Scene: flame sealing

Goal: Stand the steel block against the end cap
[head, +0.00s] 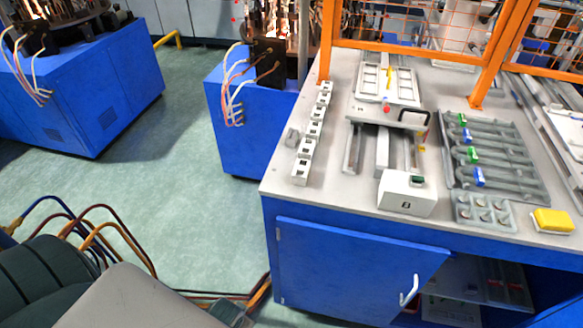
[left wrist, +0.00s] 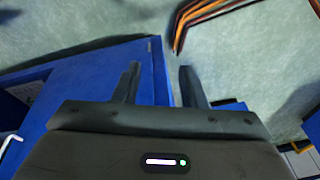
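A small grey block (head: 292,137), which looks like the steel block, sits at the table's left edge. It is just left of a row of white blocks with dark openings (head: 313,130). I cannot tell for sure which piece is the end cap; the front piece of that row (head: 300,172) is at its near end. My left gripper (left wrist: 160,84) shows in the left wrist view with its two fingers apart and nothing between them. It is over the blue cabinet's edge and the floor, away from the block. My right gripper is in neither view.
A slide fixture with a white box (head: 406,193) stands right of the row. Further right are a grey rack (head: 490,155), a cup tray (head: 482,211) and a yellow block (head: 553,220). Orange fence posts (head: 502,55) line the back.

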